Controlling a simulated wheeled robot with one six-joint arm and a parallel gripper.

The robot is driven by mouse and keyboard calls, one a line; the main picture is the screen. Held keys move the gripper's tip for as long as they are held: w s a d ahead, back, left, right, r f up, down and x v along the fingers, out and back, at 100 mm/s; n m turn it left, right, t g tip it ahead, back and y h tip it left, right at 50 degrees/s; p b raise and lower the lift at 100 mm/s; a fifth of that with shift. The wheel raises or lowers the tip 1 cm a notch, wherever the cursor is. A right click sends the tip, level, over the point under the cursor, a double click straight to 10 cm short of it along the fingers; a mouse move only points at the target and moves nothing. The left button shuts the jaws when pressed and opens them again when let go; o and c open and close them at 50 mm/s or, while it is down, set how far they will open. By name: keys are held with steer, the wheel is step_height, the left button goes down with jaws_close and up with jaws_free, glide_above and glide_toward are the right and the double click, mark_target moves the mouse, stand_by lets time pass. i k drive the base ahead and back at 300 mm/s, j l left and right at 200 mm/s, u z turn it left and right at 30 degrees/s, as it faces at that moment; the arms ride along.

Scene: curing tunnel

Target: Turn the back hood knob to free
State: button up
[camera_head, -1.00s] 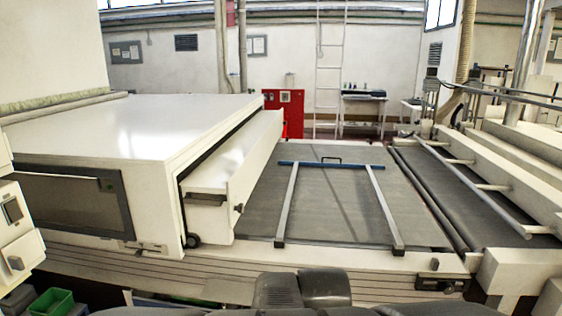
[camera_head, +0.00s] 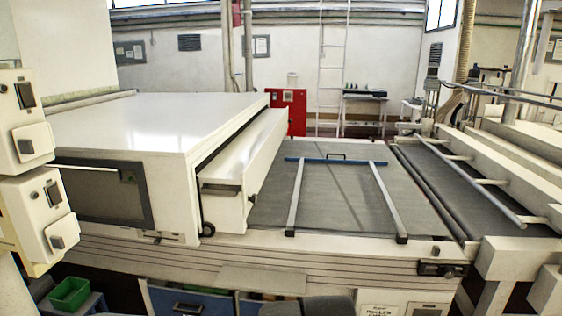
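The white hood (camera_head: 235,165) juts from the mouth of the white tunnel housing (camera_head: 150,125), over the left end of the grey belt (camera_head: 345,200). A small dark knob (camera_head: 250,198) shows at the near end of the hood; its exact setting is too small to read. The hood's far end shows no clear knob, so I cannot tell how the back one is set. My gripper is not in view.
A frame with a blue bar (camera_head: 333,160) and two grey legs lies on the belt. Control boxes (camera_head: 30,165) stand close at left. A black latch (camera_head: 442,269) sits on the front rail. Blue bins (camera_head: 190,302) and a green bin (camera_head: 69,293) are below.

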mark_target(253, 198)
steer(key=k, duration=0.3)
steer(key=i+j+z, duration=0.2)
steer(key=i, duration=1.1)
steer(key=l, duration=0.05)
